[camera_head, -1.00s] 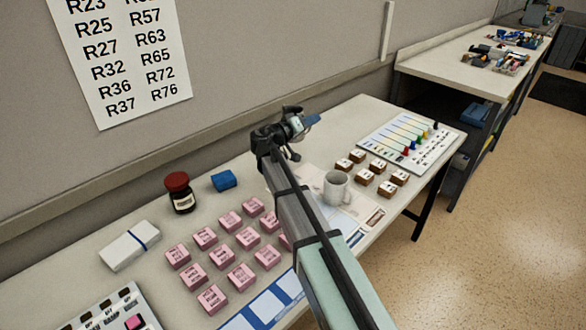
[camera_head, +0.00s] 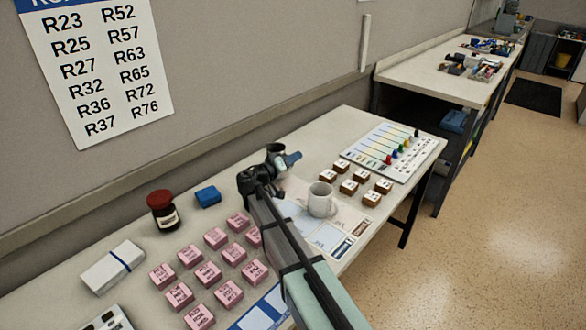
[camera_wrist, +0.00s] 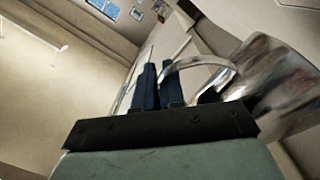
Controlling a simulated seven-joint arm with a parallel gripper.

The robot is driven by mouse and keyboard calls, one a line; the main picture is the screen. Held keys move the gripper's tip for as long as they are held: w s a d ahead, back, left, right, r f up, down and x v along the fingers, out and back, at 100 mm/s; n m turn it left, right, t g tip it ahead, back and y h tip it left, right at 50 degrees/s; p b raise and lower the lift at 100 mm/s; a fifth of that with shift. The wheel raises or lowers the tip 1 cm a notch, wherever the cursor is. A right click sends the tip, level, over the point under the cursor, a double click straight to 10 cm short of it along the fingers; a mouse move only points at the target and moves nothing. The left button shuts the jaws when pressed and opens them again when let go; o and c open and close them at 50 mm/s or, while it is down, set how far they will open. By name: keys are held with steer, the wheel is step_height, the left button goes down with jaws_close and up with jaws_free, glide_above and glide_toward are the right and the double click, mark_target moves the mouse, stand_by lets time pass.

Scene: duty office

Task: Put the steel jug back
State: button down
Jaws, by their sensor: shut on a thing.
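The steel jug (camera_wrist: 282,88) is shiny and fills the right side of the wrist view, lying slanted in that picture. Its curved handle (camera_wrist: 213,66) reaches to the blue fingers of my gripper (camera_wrist: 160,85), which are shut on it. In the head view my gripper (camera_head: 290,160) is above the back of the table, behind and left of a pale mug. A dark, shiny rounded part at the gripper (camera_head: 275,149) looks like the jug, mostly hidden by my wrist. I cannot tell its height above the table.
The pale mug (camera_head: 320,201) stands on a printed sheet, with several brown blocks (camera_head: 348,187) to its right. A board with coloured sliders (camera_head: 392,155) lies beyond.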

steer(key=shift+f, duration=1.9)
steer(key=c, duration=1.2)
jaws_free()
steer(key=shift+f, duration=0.1)
steer(key=shift+c, duration=0.2)
steer(key=shift+v, duration=3.75)
